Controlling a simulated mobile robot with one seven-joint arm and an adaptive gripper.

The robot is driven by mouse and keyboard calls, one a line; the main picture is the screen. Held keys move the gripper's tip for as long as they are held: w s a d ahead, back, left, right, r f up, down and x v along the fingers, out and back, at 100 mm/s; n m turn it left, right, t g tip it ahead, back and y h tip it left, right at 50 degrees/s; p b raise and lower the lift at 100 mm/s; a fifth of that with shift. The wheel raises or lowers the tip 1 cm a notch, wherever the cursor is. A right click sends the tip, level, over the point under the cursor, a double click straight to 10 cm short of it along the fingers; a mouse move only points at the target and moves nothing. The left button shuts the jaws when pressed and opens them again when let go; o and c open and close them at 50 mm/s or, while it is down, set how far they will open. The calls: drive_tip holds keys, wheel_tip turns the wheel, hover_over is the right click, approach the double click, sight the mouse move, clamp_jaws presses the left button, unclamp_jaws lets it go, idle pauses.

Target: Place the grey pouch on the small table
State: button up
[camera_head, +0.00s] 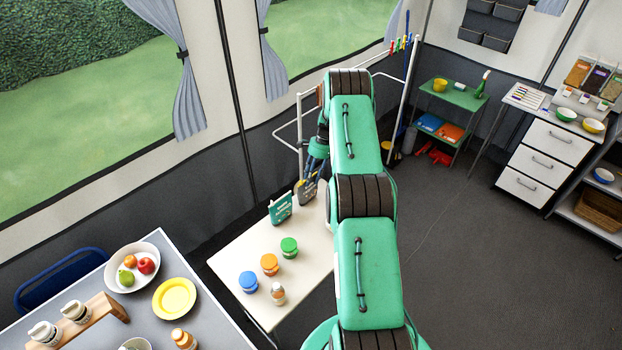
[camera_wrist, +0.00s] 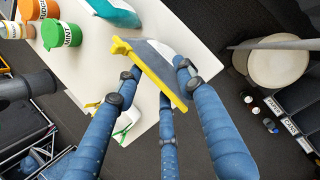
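The grey pouch (camera_wrist: 172,62), with a yellow edge, shows in the middle of the wrist view, tilted. In the head view the grey pouch (camera_head: 305,190) is at the far end of the small white table (camera_head: 228,262), beside a teal pouch (camera_head: 280,208). My gripper (camera_wrist: 158,75) has its blue fingers on both sides of the grey pouch and appears shut on it. I cannot tell whether the pouch's bottom touches the tabletop. In the head view my arm partly hides the gripper and the table's right side.
Blue (camera_head: 248,282), orange (camera_head: 269,264) and green (camera_head: 289,247) jars and a small bottle (camera_head: 278,293) stand on the small table. A white rack (camera_head: 299,125) stands behind it. A grey table (camera_head: 222,330) with a fruit bowl and yellow plate is at left. The right floor is open.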

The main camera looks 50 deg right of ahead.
drive_tip(key=v, duration=1.2)
drive_tip(key=shift+b, duration=0.45)
drive_tip(key=shift+r, duration=0.1)
